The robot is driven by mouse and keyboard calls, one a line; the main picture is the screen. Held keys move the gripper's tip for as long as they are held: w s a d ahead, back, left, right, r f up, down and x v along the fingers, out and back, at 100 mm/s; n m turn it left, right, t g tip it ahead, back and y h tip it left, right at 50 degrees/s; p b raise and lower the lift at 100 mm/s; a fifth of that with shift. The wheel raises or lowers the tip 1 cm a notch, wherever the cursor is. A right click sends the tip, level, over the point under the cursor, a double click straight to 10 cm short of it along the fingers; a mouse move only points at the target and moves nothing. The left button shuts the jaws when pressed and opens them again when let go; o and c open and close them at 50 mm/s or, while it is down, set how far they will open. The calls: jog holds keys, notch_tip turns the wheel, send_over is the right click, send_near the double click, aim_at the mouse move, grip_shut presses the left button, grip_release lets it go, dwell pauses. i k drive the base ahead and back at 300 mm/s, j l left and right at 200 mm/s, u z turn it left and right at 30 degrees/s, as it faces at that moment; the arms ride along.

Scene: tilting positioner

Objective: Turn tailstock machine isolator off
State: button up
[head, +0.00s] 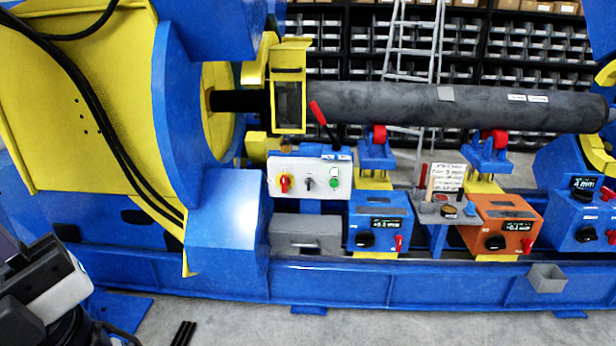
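A light grey control panel (310,163) stands left of centre in the head view. A red part (607,193) shows at the right edge beside a blue unit (570,225), cut off by the frame. I cannot tell which of these is the tailstock isolator, nor read its on/off marks. Parts of my arm fill the lower left corner, apart from the panel. I cannot make out my gripper's fingers clearly.
A long dark grey shaft (400,100) spans the machine above blue (379,222) and orange (503,222) support units with displays. A blue bed rail (420,285) runs along the front. Two short dark bars (183,333) show at the bottom edge. Grey floor lies in front.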

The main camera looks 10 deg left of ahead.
aim_at(285, 182)
jog(key=i+j+z, duration=0.1)
jog(key=i, duration=0.4)
jog(key=i+j+z, duration=0.15)
jog(key=i+j, duration=0.2)
jog(key=i, duration=0.15)
jog(key=i+j, duration=0.15)
jog(key=j, duration=0.25)
jog(key=i+j+z, duration=0.1)
jog(key=j, duration=0.3)
